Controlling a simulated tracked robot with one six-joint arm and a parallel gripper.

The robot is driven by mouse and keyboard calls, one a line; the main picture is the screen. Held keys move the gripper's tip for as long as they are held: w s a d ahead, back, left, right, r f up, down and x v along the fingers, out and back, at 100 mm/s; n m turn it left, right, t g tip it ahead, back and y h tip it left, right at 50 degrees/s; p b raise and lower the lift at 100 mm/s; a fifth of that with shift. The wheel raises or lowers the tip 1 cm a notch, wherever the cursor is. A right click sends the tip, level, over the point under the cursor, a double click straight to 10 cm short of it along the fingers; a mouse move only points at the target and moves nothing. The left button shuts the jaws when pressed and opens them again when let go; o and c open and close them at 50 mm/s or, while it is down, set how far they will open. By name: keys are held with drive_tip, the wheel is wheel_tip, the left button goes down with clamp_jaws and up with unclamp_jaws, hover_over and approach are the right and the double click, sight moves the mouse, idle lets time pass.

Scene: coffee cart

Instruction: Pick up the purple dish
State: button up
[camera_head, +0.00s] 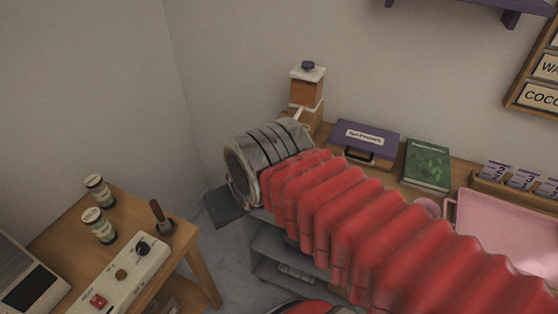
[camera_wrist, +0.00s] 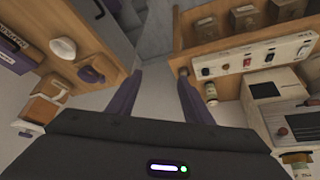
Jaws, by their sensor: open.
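I cannot clearly make out a purple dish in either view. In the head view, a small rounded pinkish thing (camera_head: 428,207) shows just behind my red arm, mostly hidden; I cannot tell what it is. My gripper (camera_wrist: 158,78) shows in the wrist view with its two dark purple fingers wide apart and nothing between them. In the head view my arm reaches across to the left and hides much of the counter; its fingers are not clear there.
A purple box (camera_head: 365,141), a green book (camera_head: 427,165), a wooden grinder (camera_head: 307,92) and a pink tray (camera_head: 505,232) stand on the back counter. A side table at left holds jars (camera_head: 98,191) and a switch panel (camera_head: 122,273). Open floor lies between.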

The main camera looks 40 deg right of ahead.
drive_tip(key=o, duration=0.8)
drive_tip(key=w+d+r+m+g, duration=0.1)
drive_tip(key=w+d+r, duration=0.2)
drive_tip(key=w, duration=0.4)
drive_tip(key=shift+w+d+r+g+h, duration=0.15)
drive_tip(key=shift+w+d+g+h, duration=0.15)
drive_tip(key=shift+d, duration=0.45)
drive_tip(key=w+d+f+m+g, duration=0.1)
drive_tip(key=w+d+f+g, duration=0.1)
drive_tip(key=w+d, duration=0.6)
drive_tip(key=w+d+f+m+g, duration=0.1)
drive_tip(key=w+d+f+g, duration=0.1)
drive_tip(key=w+d+f, duration=0.3)
drive_tip(key=w+d, duration=0.4)
drive_tip(key=d, duration=0.5)
drive_tip(key=shift+w, duration=0.1)
drive_tip(key=shift+f, duration=4.25)
drive_tip(key=shift+a+f, duration=0.1)
drive_tip(key=shift+f, duration=2.5)
